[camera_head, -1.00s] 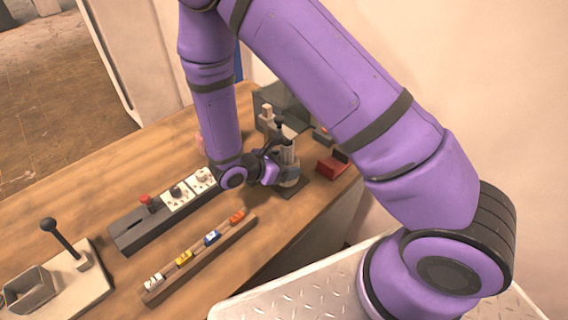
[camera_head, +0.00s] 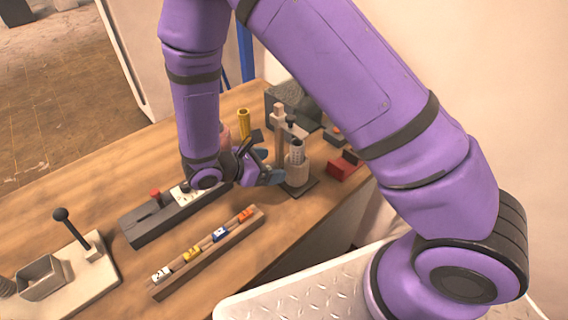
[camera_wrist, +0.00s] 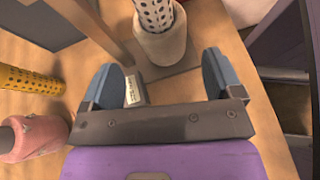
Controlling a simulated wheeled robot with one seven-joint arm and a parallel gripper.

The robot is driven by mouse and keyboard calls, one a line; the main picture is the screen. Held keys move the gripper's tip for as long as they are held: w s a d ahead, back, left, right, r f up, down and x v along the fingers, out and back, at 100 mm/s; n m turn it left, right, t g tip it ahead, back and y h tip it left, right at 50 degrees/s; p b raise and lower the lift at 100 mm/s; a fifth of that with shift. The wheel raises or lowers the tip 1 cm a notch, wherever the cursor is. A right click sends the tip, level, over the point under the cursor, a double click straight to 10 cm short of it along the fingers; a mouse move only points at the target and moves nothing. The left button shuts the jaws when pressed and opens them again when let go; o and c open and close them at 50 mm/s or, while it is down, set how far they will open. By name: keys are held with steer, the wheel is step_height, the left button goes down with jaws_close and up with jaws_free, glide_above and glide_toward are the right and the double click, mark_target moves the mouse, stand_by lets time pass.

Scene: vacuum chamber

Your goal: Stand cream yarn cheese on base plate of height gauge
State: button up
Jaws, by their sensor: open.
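The cream yarn cheese (camera_head: 297,171), with a perforated grey tube rising from its top, stands upright on the dark base plate (camera_head: 309,188) of the height gauge, beside its tan post (camera_head: 279,136). In the wrist view the cheese (camera_wrist: 163,47) rests on the plate (camera_wrist: 186,68), just beyond my fingertips. My gripper (camera_head: 267,171) is to the left of the cheese and apart from it. In the wrist view its two blue-grey fingers (camera_wrist: 168,75) are spread with no cheese between them. The cheese's far side is hidden.
A yellow perforated tube (camera_head: 243,123) and a pink cheese (camera_wrist: 32,137) stand left of my gripper. A red block (camera_head: 343,167) is right of the gauge. A socket strip (camera_head: 150,222), a rack of numbered tags (camera_head: 208,251) and a lever stand (camera_head: 88,268) occupy the front.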

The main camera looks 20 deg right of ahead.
steer(key=s+d+r+m+g+y, duration=0.1)
steer(key=s+d+r+m+y, duration=0.2)
steer(key=r, duration=0.4)
steer(key=d+r+m+g+y, duration=0.1)
steer(key=d+r+m, duration=0.25)
steer(key=r, duration=0.45)
steer(key=s+d+r+m+g+y, duration=0.1)
steer(key=s+d+r+m+y, duration=0.2)
steer(key=r, duration=0.4)
steer(key=s+d+r+m+t+y, duration=0.2)
steer(key=s+d+r+m+t, duration=0.1)
steer(key=s+r+m, duration=0.2)
steer(key=s+d+r+m+t+y, duration=0.3)
steer(key=s+r+m, duration=0.2)
steer(key=s+r, duration=0.2)
steer(key=shift+s+r+m+y, duration=0.3)
steer(key=shift+s+r+m, duration=0.05)
steer(key=shift+s+r, duration=0.05)
